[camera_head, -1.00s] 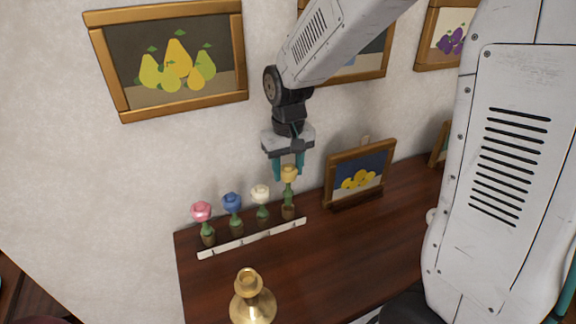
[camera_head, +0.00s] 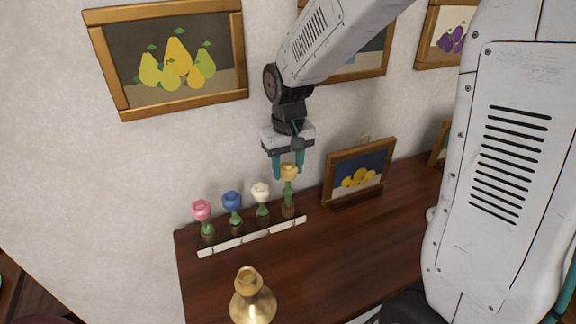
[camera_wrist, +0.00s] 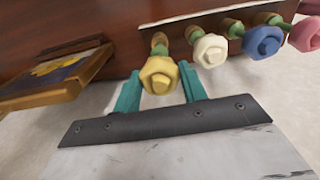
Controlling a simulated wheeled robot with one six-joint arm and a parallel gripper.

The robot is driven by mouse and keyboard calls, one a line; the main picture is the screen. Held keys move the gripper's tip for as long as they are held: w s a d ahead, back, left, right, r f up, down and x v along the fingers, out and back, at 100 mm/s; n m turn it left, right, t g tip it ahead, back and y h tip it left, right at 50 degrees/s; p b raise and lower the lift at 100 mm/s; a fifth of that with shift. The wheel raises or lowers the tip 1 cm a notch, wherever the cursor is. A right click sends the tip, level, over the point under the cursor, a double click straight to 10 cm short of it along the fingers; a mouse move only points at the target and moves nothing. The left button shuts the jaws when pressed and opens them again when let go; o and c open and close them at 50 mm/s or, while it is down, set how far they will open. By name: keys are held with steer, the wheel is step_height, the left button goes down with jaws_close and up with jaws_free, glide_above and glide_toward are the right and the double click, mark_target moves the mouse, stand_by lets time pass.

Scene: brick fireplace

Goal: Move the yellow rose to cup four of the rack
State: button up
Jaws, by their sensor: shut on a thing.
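The yellow rose (camera_head: 289,172) stands upright with its stem in the rightmost brown cup (camera_head: 288,211) of the rack. In the wrist view its bloom (camera_wrist: 160,76) lies between my two teal fingers. My gripper (camera_head: 288,167) points down and is shut on the yellow rose at its bloom. The rack's white label strip (camera_head: 250,238) runs along the front of the cups; its marks are too small to read. White (camera_head: 261,190), blue (camera_head: 232,200) and pink (camera_head: 202,209) roses stand in the cups to the left.
A brass candlestick (camera_head: 252,298) stands in front of the rack on the dark wooden surface (camera_head: 340,265). A framed picture of yellow fruit (camera_head: 359,174) stands right of the rack. The wall is close behind. The surface to the front right is clear.

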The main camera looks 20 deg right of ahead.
mark_target(288, 179)
steer(key=shift+f, duration=2.05)
steer(key=o, duration=0.9)
step_height(288, 179, up, 8)
steer(key=shift+f, duration=0.1)
steer(key=shift+t, duration=0.7)
steer(key=s+d+r, duration=0.1)
steer(key=s+r, duration=0.1)
steer(key=s, duration=0.6)
steer(key=s+d+r, duration=0.1)
steer(key=s+r, duration=0.2)
steer(key=s, duration=0.5)
steer(key=s+d+r, duration=0.1)
steer(key=s+r, duration=0.2)
steer(key=s, duration=0.5)
